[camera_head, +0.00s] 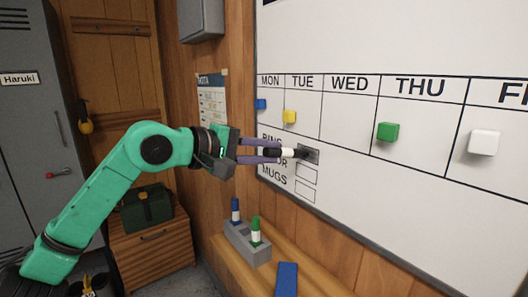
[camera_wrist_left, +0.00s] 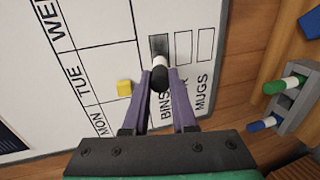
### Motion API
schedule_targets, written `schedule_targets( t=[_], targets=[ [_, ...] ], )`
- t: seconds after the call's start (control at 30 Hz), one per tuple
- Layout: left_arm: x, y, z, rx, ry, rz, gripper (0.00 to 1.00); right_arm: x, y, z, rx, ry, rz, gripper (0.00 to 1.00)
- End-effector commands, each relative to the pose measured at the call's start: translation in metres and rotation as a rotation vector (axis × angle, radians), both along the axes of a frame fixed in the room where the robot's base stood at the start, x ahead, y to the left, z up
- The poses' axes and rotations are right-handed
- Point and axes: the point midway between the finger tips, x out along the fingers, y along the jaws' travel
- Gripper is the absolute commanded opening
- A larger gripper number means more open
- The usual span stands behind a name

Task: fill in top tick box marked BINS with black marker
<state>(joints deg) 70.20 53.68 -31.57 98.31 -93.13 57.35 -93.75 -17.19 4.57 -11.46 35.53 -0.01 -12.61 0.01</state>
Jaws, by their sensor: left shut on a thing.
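My left gripper (camera_head: 276,153) is shut on the black marker (camera_head: 288,153), which has a white body and black ends. It holds the marker level, pointing at the whiteboard. In the left wrist view the marker (camera_wrist_left: 160,76) sits between the two purple fingers (camera_wrist_left: 160,84). The marker's tip is at the top tick box (camera_head: 313,157), beside the partly hidden word BINS. That box looks dark grey across most of its area, also in the left wrist view (camera_wrist_left: 157,42). I cannot tell whether the tip touches the board. The two boxes below it are white. My right gripper is out of view.
The whiteboard (camera_head: 340,125) carries blue, yellow (camera_head: 289,117), green (camera_head: 388,132) and white magnets under the day names. Below it, a grey holder (camera_head: 247,243) with a blue and a green marker stands on a wooden ledge. A blue block (camera_head: 287,280) lies nearby.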

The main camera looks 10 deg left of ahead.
Motion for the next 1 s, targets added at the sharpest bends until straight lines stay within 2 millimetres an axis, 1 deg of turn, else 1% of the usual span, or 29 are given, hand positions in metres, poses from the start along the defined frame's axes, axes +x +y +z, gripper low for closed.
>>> schedule_targets(
  t=[0.13,0.3,0.53,0.77,1.0],
  targets=[
    [-0.001,-0.001,0.000,-0.001,-0.001,-0.001,0.00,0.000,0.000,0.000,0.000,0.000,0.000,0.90],
    [-0.005,-0.006,0.000,-0.001,-0.001,-0.001,0.00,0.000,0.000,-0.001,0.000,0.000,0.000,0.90],
    [-0.005,-0.007,0.000,-0.002,0.000,-0.001,0.00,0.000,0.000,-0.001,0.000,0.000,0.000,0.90],
    [-0.012,-0.014,0.000,0.000,0.000,0.000,0.00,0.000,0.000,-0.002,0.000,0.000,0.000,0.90],
    [-0.012,-0.014,0.000,-0.001,0.001,0.000,0.00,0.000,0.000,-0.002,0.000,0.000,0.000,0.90]
  ],
)
